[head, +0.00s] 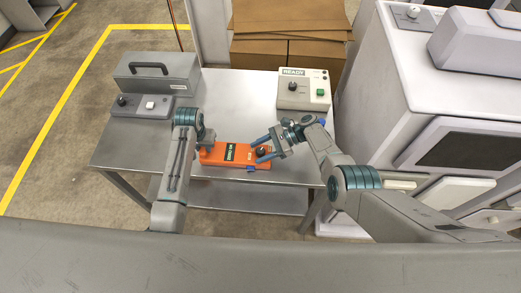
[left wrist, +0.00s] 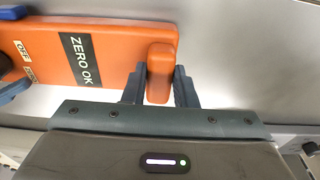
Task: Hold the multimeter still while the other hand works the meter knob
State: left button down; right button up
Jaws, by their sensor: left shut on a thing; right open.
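The orange multimeter (head: 244,158) lies flat near the front edge of the metal table. In the left wrist view the multimeter (left wrist: 120,62) shows a dark ZERO OK label and a small OFF marking. My left gripper (head: 206,146) is shut on the raised orange block at its left end; in the left wrist view the fingers (left wrist: 160,88) sit on either side of that block. The dark meter knob (head: 261,151) is at the other end. My right gripper (head: 262,148) is open, its blue fingers on either side of the knob; contact is unclear.
A READY box (head: 304,91) with a knob and green button stands at the back right of the table (head: 225,105). A grey handled case (head: 157,73) and a small control box (head: 140,105) stand at the left. A large white machine (head: 430,85) stands to the right.

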jog(key=shift+c, duration=0.2)
jog(key=c, duration=0.9)
jog(key=shift+f+m+t, duration=0.1)
jog(key=shift+m+t, duration=0.3)
jog(key=shift+t, duration=0.2)
jog(key=shift+m+y, duration=0.3)
jog(key=o, duration=0.9)
jog(key=shift+o, duration=0.2)
jog(key=v, duration=1.2)
